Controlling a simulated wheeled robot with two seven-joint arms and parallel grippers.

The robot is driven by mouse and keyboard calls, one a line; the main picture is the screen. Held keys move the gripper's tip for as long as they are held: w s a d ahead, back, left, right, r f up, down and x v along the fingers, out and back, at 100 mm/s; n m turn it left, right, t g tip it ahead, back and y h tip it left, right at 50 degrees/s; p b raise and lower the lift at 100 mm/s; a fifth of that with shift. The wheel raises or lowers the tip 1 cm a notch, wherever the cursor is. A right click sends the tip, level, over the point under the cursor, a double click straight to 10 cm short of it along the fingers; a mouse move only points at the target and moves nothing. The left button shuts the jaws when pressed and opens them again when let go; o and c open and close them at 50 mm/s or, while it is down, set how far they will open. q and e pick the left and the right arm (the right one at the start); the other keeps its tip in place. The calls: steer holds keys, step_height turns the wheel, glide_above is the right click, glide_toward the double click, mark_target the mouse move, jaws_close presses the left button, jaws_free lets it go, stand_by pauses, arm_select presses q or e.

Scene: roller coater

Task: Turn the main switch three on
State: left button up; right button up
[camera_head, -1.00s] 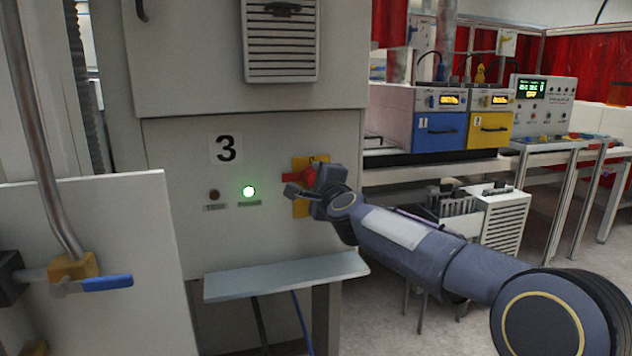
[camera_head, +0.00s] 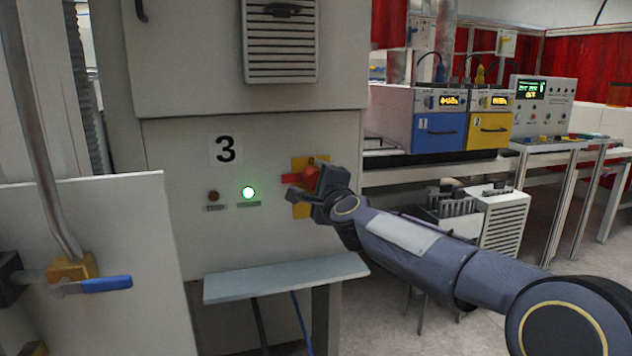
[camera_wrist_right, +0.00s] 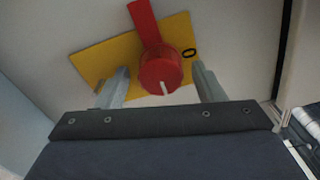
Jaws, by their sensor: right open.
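The main switch (camera_head: 305,178) is a red rotary handle on a yellow plate, on the grey cabinet panel marked 3 (camera_head: 225,149). Its red lever points left in the head view. In the right wrist view the switch (camera_wrist_right: 160,68) shows its round red hub with a white mark, and its lever points up. My right gripper (camera_head: 307,201) is open at the switch, with one finger on each side of the hub in the wrist view. I see gaps between the fingers and the hub. The gripper hides part of the yellow plate in the head view. My left gripper is not in view.
A green lamp (camera_head: 249,193) is lit left of the switch, beside a dark lamp (camera_head: 213,196). A grey shelf (camera_head: 285,278) juts out below. A blue-handled valve (camera_head: 105,284) is at the lower left. Benches with blue and yellow units (camera_head: 440,131) stand at the right.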

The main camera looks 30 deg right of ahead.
steer(key=v, duration=0.6)
steer(key=shift+s, duration=0.2)
steer(key=shift+a, duration=0.2)
steer(key=s+a+f+n+g+y+p, duration=0.45)
steer(key=s+a+n+y, duration=0.25)
steer(key=s+a+n, duration=0.4)
steer(key=s+a+f+n+g+p, duration=0.2)
steer(key=s+f+n, duration=0.3)
steer(key=s, duration=0.4)
steer(key=s+a+f+n+g+p, duration=0.2)
steer(key=s+f+n+g, duration=0.3)
steer(key=s+f, duration=0.3)
steer(key=shift+s+f+n+y+p, duration=0.3)
steer(key=shift+s+y, duration=0.1)
steer(key=shift+s, duration=0.75)
